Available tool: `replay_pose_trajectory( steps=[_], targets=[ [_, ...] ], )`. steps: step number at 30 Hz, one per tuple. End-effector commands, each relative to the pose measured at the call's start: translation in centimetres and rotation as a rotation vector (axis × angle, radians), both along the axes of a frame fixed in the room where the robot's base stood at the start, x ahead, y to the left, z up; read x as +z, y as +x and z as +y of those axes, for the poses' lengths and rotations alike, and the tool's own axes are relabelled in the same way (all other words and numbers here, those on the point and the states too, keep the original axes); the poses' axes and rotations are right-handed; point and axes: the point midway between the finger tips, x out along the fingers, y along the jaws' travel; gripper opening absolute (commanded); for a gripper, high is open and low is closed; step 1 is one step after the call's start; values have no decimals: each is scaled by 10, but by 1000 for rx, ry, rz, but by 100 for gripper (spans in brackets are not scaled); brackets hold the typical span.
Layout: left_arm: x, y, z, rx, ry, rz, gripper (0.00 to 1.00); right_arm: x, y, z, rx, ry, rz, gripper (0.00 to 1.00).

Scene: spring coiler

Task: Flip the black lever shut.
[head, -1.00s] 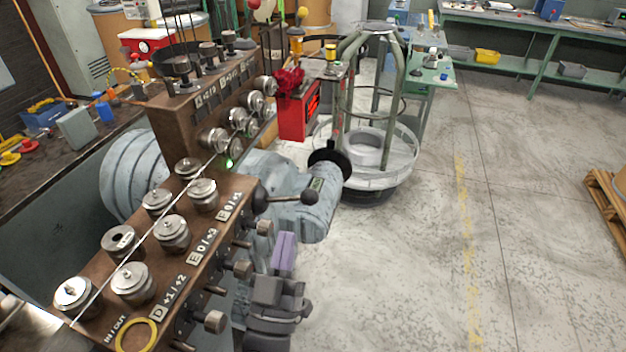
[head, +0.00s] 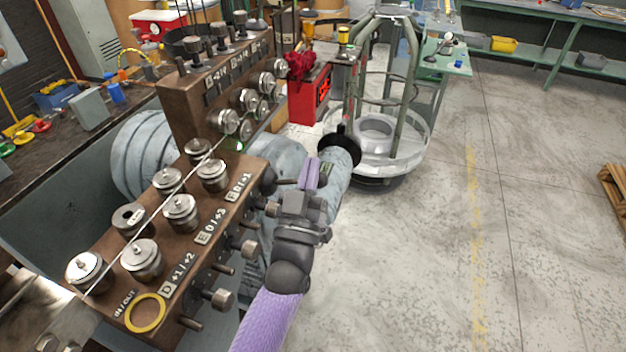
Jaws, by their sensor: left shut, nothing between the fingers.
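The black lever (head: 285,181) sticks out to the right from the side of the brown roller block, near the label "F 0/+1". Its dark base and part of its rod show; its ball end is hidden behind my left gripper. My left gripper (head: 312,171) has purple fingers, shut with nothing between them, and points away from me at the lever's outer end. I cannot tell whether the fingers touch the lever. My right gripper is not in view.
The brown block (head: 190,255) carries several metal rollers with a wire running over them. Knobs (head: 223,299) stick out along its right side, close to my left arm. A wire reel stand (head: 405,150) stands behind. The floor (head: 420,260) to the right is clear.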

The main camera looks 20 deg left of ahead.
Motion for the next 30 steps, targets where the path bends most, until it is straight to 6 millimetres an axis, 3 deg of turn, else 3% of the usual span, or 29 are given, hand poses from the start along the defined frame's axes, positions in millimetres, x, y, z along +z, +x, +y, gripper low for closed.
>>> replay_pose_trajectory(
  steps=[1, 5, 30],
  targets=[
    [-10, 1, -1, 0, 0, 1, 0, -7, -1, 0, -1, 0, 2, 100],
    [-19, 3, -3, 0, 0, -1, 0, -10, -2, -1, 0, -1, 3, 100],
    [-28, 3, -8, -1, 79, -4, 0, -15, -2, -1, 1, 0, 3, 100]
  ],
)
